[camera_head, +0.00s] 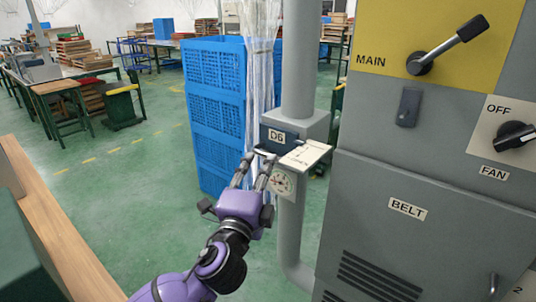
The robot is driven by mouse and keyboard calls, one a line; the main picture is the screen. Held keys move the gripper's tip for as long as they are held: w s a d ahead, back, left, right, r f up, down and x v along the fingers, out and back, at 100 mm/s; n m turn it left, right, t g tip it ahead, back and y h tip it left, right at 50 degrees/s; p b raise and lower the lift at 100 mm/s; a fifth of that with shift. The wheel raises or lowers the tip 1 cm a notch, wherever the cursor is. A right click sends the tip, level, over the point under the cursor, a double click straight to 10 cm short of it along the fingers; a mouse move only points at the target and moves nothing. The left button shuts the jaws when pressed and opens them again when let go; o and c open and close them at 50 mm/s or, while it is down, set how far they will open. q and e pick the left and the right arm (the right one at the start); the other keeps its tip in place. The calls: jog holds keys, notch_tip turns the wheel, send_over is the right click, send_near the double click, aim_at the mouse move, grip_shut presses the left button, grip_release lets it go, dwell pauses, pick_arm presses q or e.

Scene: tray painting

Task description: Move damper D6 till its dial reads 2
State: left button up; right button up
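Damper D6 is on the grey vertical pipe, marked by a dark D6 label (277,136) on a grey box. A pale plate (304,155) with small lettering sticks out below the label. A dark handle end (264,152) shows at its left. A round white dial (282,182) hangs just under the plate; its needle reading is too small to tell. My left gripper (259,162) is purple with grey fingers. Its fingers are apart, with the tips at the handle end, just left of the dial. I cannot tell whether they touch the handle. My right gripper is not in view.
A grey cabinet (420,240) with a MAIN lever (447,44), FAN knob (515,135) and BELT label (407,209) stands close on the right. Blue crates (215,100) are stacked behind the gripper. A wooden edge (60,225) is at left. Green floor between is clear.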

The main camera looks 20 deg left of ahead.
aim_at(266, 155)
pick_arm(q)
jog(key=w, duration=0.2)
jog(key=w+r, duration=0.1)
jog(key=w, duration=0.2)
jog(key=shift+w, duration=0.25)
grip_shut()
